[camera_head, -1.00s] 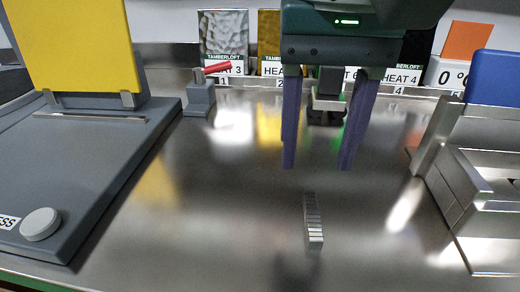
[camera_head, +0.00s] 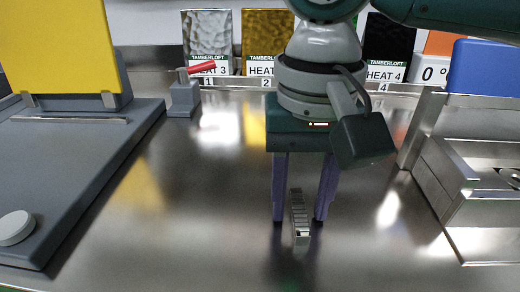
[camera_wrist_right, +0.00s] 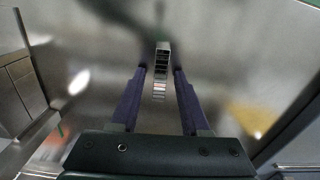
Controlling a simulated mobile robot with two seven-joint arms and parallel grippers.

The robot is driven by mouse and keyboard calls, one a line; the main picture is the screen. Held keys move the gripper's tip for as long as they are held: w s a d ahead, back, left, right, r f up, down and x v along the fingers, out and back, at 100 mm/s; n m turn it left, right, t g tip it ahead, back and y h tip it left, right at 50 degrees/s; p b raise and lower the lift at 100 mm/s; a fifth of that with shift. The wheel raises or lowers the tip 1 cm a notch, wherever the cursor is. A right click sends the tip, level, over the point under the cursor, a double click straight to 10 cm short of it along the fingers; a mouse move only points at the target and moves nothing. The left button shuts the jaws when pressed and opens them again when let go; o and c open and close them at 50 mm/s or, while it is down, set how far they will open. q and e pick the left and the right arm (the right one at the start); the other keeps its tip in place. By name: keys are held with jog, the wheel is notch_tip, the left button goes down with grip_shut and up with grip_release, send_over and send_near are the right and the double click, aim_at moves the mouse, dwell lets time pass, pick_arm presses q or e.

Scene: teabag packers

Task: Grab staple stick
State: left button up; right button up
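The staple stick (camera_head: 299,215) is a short, ridged, silvery bar lying on the steel table. It also shows in the right wrist view (camera_wrist_right: 161,62), with its far end beyond the fingertips. My right gripper (camera_head: 299,218) points down over it, with one purple finger on each side. In the right wrist view the fingers (camera_wrist_right: 160,70) are apart, with visible gaps between them and the stick. The gripper is open and holds nothing. My left gripper is in neither view.
A grey board with a yellow panel (camera_head: 55,48) and a round white button (camera_head: 15,228) stands at left. A small grey stand with a red lever (camera_head: 201,67) is behind. A metal fixture (camera_head: 470,190) stands at right. Labelled foil packs (camera_head: 208,40) line the back.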

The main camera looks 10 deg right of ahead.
grip_shut()
dwell(0.5)
